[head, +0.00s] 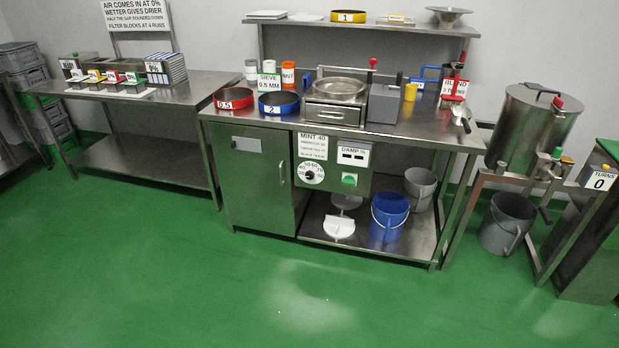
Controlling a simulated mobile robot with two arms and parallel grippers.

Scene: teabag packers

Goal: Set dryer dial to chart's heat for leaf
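The dryer (337,113) stands on the middle steel table, with its control panel below the tabletop. A white round dial (310,173) with a black knob sits at the panel's left; numbers around 50, 60 and 70 show on it, but where the knob points is too small to tell. The chart (313,147) just above it has "MINT 40" as its top line; the smaller lines below are not clearly readable. A canister with an orange label (289,76) on the tabletop seems to read "MINT". Neither gripper is in view.
A "DAMP" display (353,154) and a green button (349,180) are right of the dial. A blue bucket (389,217) and grey bucket (420,188) stand on the lower shelf. A steel drum (533,127) is at the right. The green floor (200,290) in front is clear.

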